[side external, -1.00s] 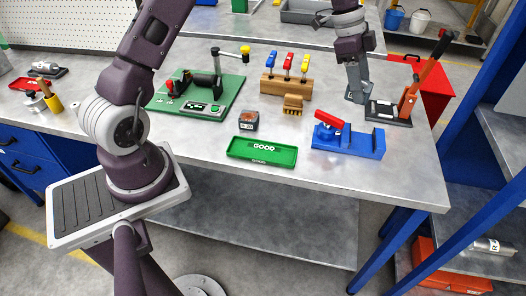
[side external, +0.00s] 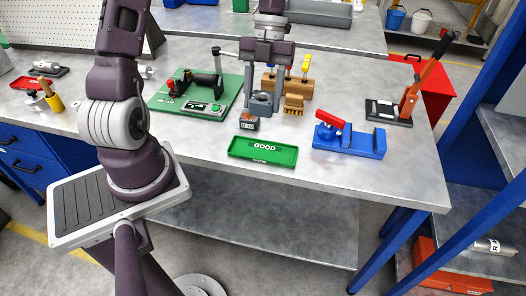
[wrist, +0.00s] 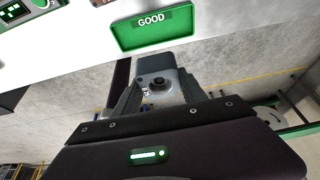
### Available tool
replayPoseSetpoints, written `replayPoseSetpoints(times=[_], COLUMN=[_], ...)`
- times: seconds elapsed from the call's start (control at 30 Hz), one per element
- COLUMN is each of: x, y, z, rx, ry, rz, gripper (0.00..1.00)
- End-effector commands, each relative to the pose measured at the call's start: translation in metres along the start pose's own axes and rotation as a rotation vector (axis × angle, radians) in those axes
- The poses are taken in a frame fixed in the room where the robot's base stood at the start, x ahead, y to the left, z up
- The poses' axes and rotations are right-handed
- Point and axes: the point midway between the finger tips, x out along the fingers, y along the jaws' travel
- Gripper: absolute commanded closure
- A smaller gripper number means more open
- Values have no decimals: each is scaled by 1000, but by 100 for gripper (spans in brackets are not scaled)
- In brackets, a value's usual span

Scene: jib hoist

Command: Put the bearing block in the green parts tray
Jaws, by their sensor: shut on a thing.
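The grey bearing block (side external: 262,103) is between the fingers of my gripper (side external: 262,107). My gripper is shut on it and holds it behind the green parts tray, a little to the left of the tray's middle. In the wrist view the block (wrist: 158,82) shows a dark round hole or knob and a small white marking. The green parts tray (side external: 234,155), marked GOOD, lies near the front edge of the bench and looks empty. In the wrist view the tray (wrist: 118,38) is beyond the block.
A blue fixture with a red handle (side external: 365,142) is right of the tray. A wooden block (side external: 294,104) and a green-based machine (side external: 205,108) stand nearby. A lever press (side external: 390,112) is farther right.

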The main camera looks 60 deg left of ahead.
Motion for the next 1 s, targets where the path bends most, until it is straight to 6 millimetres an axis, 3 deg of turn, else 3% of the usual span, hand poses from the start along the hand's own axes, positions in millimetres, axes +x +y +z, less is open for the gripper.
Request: replayPoseSetpoints(times=[0.8, 1.0], x=[125, 131], y=[-1, -1], z=[52, 55], rx=[-4, -4], ry=[3, -1], rz=[-1, -2], gripper=[100, 100])
